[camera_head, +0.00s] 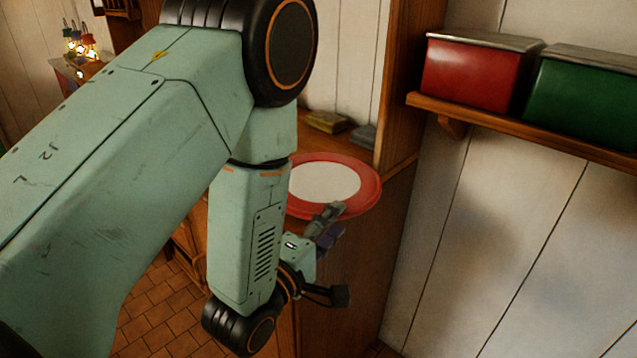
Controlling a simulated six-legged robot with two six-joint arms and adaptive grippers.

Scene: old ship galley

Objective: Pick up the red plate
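The red plate (370,195) has a wide red rim and a white middle. It is at the corner of the wooden counter, and its left part is hidden behind my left arm. I cannot tell whether it rests on the counter or is held just above it. My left gripper (336,220) is at the plate's near edge, with one grey finger overlapping the rim in the picture and a darker finger lower down. The fingers are small and dark, so I cannot tell whether they are closed on the rim. My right gripper is out of view.
The wooden counter (398,150) stands against a tall wooden panel and white plank wall. Small yellowish (325,121) and grey (363,136) items lie at its back. A shelf (480,118) at right holds a red box (470,75) and a green box (585,98). Tiled floor shows below.

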